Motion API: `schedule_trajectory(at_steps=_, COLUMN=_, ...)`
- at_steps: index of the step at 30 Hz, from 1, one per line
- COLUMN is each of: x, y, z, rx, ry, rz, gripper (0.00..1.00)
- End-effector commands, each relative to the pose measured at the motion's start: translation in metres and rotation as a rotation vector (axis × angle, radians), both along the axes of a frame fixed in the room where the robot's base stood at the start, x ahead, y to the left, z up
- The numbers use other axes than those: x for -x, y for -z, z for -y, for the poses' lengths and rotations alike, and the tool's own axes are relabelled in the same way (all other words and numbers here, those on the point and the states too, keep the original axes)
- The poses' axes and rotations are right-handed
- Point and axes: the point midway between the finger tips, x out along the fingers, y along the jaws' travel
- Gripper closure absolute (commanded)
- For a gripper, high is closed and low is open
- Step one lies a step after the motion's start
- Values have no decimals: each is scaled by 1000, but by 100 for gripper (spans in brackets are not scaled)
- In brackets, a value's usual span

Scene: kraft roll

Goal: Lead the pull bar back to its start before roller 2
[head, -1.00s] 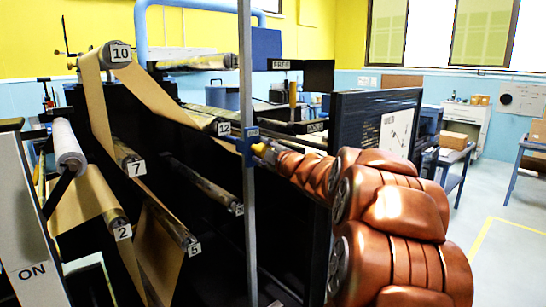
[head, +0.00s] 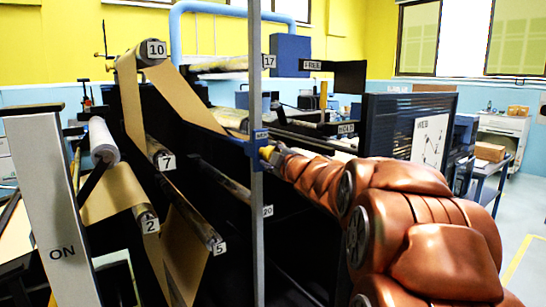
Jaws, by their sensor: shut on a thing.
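Brown kraft paper (head: 190,95) runs from roller 10 (head: 138,54) down to the right towards the grey post. My gripper (head: 267,152) is at the end of my copper-coloured arm, by the post and near the paper's far end. Its fingertips are mostly hidden, with a bit of yellow showing. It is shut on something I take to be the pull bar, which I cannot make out. Roller 2 (head: 142,212) is at the lower left with paper around it. Roller 7 (head: 157,148) is above it and roller 5 (head: 205,232) to its right.
The upright grey post (head: 257,220) with a blue clamp stands in front of the dark machine. A white roll (head: 101,138) and the grey ON panel (head: 50,215) are at the left. A dark panel (head: 385,125) stands behind my arm. Open floor lies at the far right.

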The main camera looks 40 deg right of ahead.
Motion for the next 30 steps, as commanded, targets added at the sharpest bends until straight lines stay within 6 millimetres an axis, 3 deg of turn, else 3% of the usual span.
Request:
schedule_trajectory(at_steps=18, x=-1, y=-61, z=-43, rx=2, ry=-2, rz=2, gripper=100)
schedule_trajectory(at_steps=30, x=-1, y=-62, z=-45, rx=0, ry=-1, rz=2, gripper=100)
